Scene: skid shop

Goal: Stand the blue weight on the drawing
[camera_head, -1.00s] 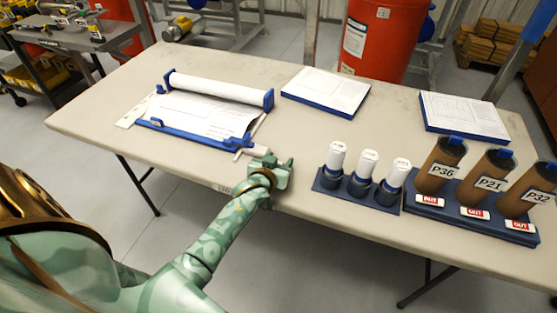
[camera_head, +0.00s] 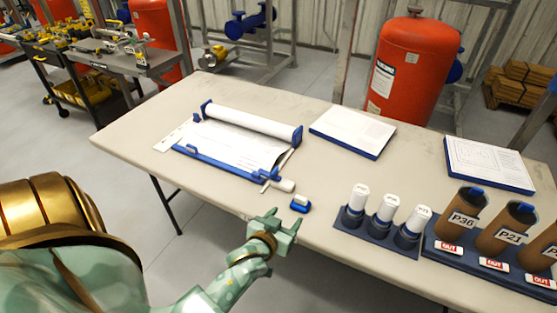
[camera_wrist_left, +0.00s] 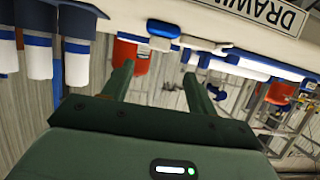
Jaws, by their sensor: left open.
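The blue weight (camera_head: 300,204), a small block with a paler top, stands on the tabletop near the front edge. The drawing (camera_head: 232,146) is a white sheet on a blue-edged board, with a white roll (camera_head: 245,122) along its back; it lies behind and left of the weight. My left gripper (camera_head: 284,219) is open and empty at the table's front edge, just in front of the weight and apart from it. In the left wrist view the weight (camera_wrist_left: 163,29) shows beyond the open fingers (camera_wrist_left: 158,70). My right gripper is out of view.
A blue rack of white tubes (camera_head: 384,208) stands right of the weight, with brown labelled tubes (camera_head: 463,213) further right. Two paper-topped blue boards (camera_head: 352,131) (camera_head: 489,163) lie behind. A pale piece (camera_head: 281,185) sticks out at the drawing board's front right corner.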

